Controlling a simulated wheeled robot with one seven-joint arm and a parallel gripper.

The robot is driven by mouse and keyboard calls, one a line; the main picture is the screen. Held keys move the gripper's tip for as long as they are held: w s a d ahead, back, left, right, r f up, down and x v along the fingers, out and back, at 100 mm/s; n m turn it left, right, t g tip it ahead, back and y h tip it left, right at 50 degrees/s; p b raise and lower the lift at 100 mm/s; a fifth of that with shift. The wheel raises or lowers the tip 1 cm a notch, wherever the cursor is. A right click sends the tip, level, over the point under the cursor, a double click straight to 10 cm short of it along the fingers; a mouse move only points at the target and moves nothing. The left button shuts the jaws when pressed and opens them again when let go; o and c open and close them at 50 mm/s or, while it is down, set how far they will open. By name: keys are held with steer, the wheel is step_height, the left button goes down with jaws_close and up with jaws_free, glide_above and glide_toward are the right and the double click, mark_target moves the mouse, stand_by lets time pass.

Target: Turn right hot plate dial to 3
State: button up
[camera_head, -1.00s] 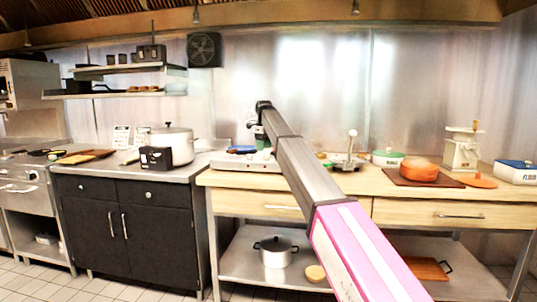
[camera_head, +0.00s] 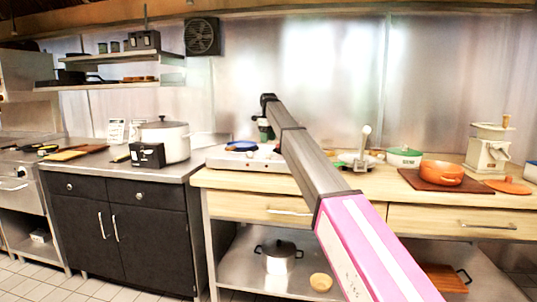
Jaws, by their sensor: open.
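A white hot plate unit (camera_head: 222,161) sits on the left end of the wooden counter, with a blue round item (camera_head: 242,145) on top. Its right part is hidden behind my arm, and I cannot make out its dials or their settings. My gripper (camera_head: 264,130) is at the far end of my extended arm, above the hot plate's right side. It is small and dark in this view, and its fingertips are hard to make out. I cannot tell whether it touches the hot plate.
The wooden counter (camera_head: 238,181) also bears a scale-like tool (camera_head: 362,150), a green-rimmed pot (camera_head: 404,156), an orange pot (camera_head: 442,173) on a brown board and a grinder (camera_head: 487,150). A large pot (camera_head: 166,139) and a black box (camera_head: 147,155) stand on the dark cabinet to the left.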

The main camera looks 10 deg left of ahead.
mark_target(268, 155)
step_height(268, 155, down, 8)
steer(key=shift+r, duration=0.15)
steer(key=c, duration=0.9)
